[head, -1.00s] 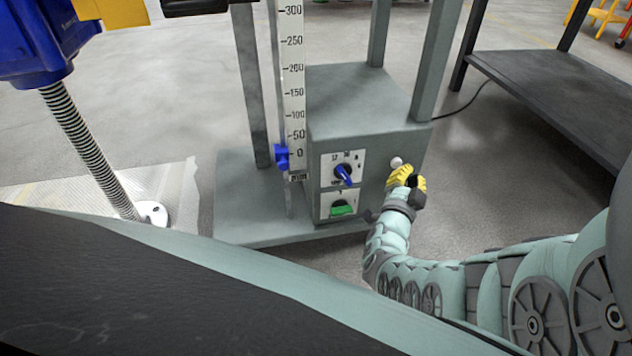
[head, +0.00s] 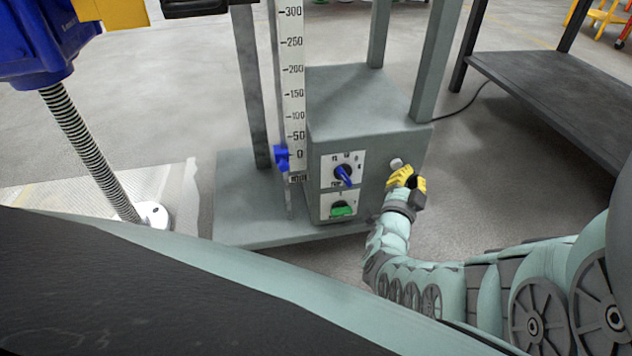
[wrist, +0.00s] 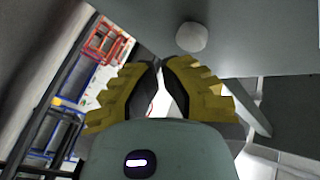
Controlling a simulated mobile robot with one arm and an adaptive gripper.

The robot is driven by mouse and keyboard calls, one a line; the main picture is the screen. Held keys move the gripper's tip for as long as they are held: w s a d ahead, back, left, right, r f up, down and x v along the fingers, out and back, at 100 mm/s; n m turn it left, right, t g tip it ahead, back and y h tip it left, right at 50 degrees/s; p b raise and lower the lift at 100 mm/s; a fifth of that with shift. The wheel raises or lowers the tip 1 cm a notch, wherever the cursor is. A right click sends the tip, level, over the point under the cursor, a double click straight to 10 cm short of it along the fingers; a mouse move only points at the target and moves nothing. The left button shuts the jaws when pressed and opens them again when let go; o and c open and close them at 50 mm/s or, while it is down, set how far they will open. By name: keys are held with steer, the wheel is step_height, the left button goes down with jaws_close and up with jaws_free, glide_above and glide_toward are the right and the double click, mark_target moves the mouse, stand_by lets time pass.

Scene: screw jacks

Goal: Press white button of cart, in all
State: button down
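The white button (head: 396,163) is a small round knob on the front face of the cart's grey box (head: 365,105), right of the control panels. In the wrist view the button (wrist: 191,37) sits just beyond and slightly right of the fingertips. My gripper (head: 402,177) has yellow ridged fingers and is right by the button in the head view, slightly overlapping its lower edge. In the wrist view its fingertips (wrist: 161,64) meet or nearly meet, with nothing held between them. I cannot tell whether they touch the button.
Left of the button are a blue rotary knob (head: 343,174) and a green switch (head: 341,209). A scale (head: 292,90) with a blue slider rises beside the box. A dark low table (head: 560,95) stands right, and a blue screw jack (head: 38,40) left.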

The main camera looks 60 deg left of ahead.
steer(key=shift+w+a+b, duration=0.15)
steer(key=shift+a+b, duration=0.15)
steer(key=shift+a, duration=0.1)
steer(key=shift+w+a+b, duration=0.2)
steer(key=shift+a+b, duration=0.25)
steer(key=shift+a, duration=0.1)
stand_by(1.1)
steer(key=shift+d, duration=0.1)
steer(key=shift+s+d+r+p, duration=0.15)
steer(key=shift+s+d+p, duration=0.05)
steer(key=shift+d+p, duration=0.35)
steer(key=shift+s+d, duration=0.15)
steer(key=shift+d, duration=0.15)
